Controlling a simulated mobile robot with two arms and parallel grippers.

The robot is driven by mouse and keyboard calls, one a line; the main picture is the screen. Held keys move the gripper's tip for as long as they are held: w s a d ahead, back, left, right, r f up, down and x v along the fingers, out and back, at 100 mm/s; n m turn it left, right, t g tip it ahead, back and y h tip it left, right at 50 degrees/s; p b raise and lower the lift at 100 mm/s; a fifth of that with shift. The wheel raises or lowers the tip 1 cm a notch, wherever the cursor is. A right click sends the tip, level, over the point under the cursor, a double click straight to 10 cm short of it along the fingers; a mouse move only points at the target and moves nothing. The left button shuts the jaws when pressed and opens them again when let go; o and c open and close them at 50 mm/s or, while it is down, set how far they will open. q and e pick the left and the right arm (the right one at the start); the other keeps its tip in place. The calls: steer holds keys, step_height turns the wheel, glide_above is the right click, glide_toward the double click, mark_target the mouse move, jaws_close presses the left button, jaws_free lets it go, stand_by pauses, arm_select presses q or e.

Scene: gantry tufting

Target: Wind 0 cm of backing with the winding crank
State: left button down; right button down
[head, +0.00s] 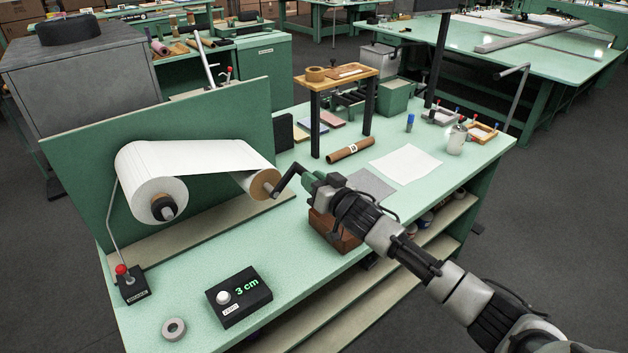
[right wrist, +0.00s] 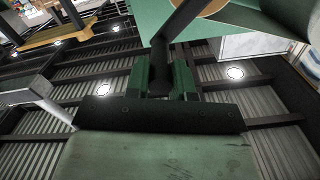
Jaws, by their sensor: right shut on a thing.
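The winding crank (head: 289,176) is black and bent, fixed to the brown end of the smaller take-up roll (head: 264,183). White backing (head: 205,156) runs from the large white roll (head: 148,180) at the left across to the take-up roll. My right gripper (head: 312,182) is shut on the crank's handle. In the right wrist view the crank (right wrist: 178,25) comes down between the green fingers (right wrist: 160,82). The black counter box (head: 240,296) reads "3 cm" in green and has a white button. My left gripper is not in view.
A red-knobbed lever (head: 122,271) stands at the bench's left front, with a grey ring (head: 174,328) near it. A brown wooden block (head: 333,232) sits just below my right gripper. A white sheet (head: 405,164) and a small wooden stand (head: 337,76) are farther back.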

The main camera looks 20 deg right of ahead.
steer(key=shift+r, duration=0.1)
steer(key=shift+s+a+r+n+p, duration=0.25)
steer(key=shift+a+r+n+p, duration=0.3)
steer(key=shift+n, duration=0.6)
steer(key=shift+s+a+r+n+p, duration=0.2)
steer(key=shift+a+r+n+p, duration=0.1)
steer(key=shift+a+n, duration=0.65)
steer(key=shift+s+a+r+n+p, duration=0.25)
steer(key=shift+a+r+n+p, duration=0.2)
steer(key=shift+n, duration=0.85)
steer(key=c, duration=1)
jaws_free()
steer(key=shift+o, duration=0.2)
steer(key=shift+s+f, duration=0.1)
steer(key=shift+s, duration=0.05)
